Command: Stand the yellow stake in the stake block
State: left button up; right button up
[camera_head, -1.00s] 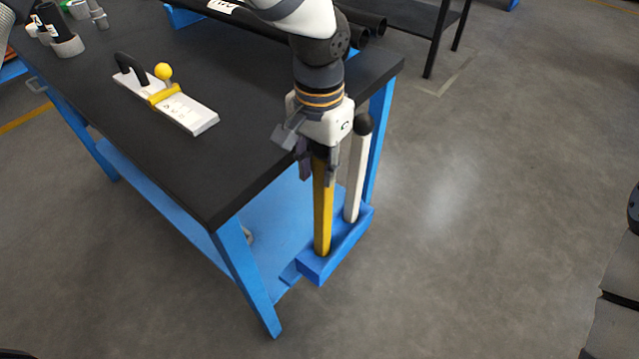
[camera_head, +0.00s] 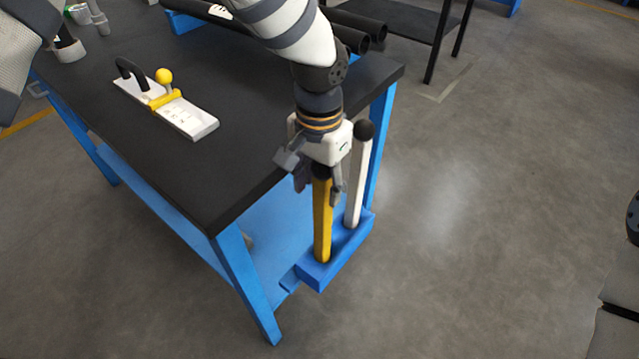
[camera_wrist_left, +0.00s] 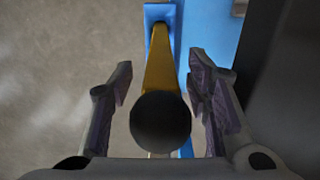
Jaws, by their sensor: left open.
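The yellow stake (camera_head: 322,222) stands upright in the blue stake block (camera_head: 322,272) at the table's near right corner. A white stake (camera_head: 356,185) with a black knob stands beside it in the same block. My left gripper (camera_head: 320,188) is open around the top of the yellow stake, fingers apart on either side. In the left wrist view the stake's black knob (camera_wrist_left: 160,122) sits between the open fingers, with gaps on both sides, and the yellow shaft (camera_wrist_left: 160,60) runs down to the block (camera_wrist_left: 158,12). My right gripper is not seen.
The black-topped blue workbench (camera_head: 225,150) is left of the arm. On it lie a white plate with a yellow-knobbed clamp (camera_head: 185,115) and black pipes (camera_head: 350,32). Grey floor (camera_head: 480,210) to the right is clear.

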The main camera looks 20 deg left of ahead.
pick_arm(q)
notch_tip(320, 180, up, 12)
jog(key=shift+f+p, duration=0.15)
jog(key=shift+p, duration=0.3)
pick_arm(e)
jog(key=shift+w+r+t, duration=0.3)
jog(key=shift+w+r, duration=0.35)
